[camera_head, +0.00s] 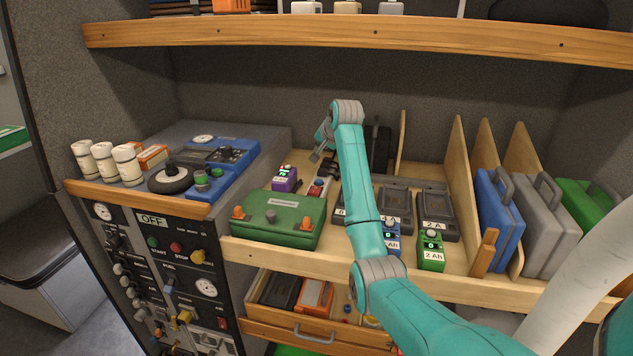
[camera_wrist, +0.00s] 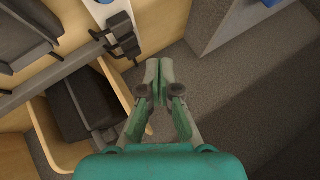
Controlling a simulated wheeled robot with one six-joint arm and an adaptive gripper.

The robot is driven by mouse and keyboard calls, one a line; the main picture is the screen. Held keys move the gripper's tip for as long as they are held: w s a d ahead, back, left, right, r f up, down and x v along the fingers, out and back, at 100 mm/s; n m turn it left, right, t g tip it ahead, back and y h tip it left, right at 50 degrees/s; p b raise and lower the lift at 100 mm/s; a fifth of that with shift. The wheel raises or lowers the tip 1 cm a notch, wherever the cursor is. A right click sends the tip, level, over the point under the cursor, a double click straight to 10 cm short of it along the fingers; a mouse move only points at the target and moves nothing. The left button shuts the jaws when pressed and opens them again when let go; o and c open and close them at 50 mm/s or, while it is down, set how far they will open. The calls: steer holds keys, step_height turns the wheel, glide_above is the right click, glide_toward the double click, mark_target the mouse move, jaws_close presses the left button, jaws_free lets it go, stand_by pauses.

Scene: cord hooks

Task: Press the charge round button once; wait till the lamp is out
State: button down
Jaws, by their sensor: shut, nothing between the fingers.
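My gripper (camera_head: 316,156) is at the end of my teal arm, above the back of the shelf, near the back wall. In the wrist view my gripper (camera_wrist: 157,72) is shut, its two fingers together with nothing between them. A small device with a red part (camera_head: 318,187) stands below it, partly hidden by the arm. Dark chargers (camera_head: 433,203) stand in a row on the shelf, one labelled "2 A"; my arm covers part of the row. I cannot make out which round button is the charge button, nor a lit lamp.
Blue and grey cases (camera_head: 499,207) stand at right between wooden dividers. A black bag (camera_wrist: 80,105) lies in a wooden compartment.

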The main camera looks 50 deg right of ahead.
mark_target(320, 181)
steer(key=shift+f, duration=0.15)
steer(key=shift+f, duration=4.25)
steer(key=shift+f, duration=0.15)
steer(key=shift+f, duration=0.3)
steer(key=shift+f, duration=0.45)
steer(key=shift+r, duration=0.9)
steer(key=shift+r, duration=0.1)
steer(key=shift+r, duration=2.4)
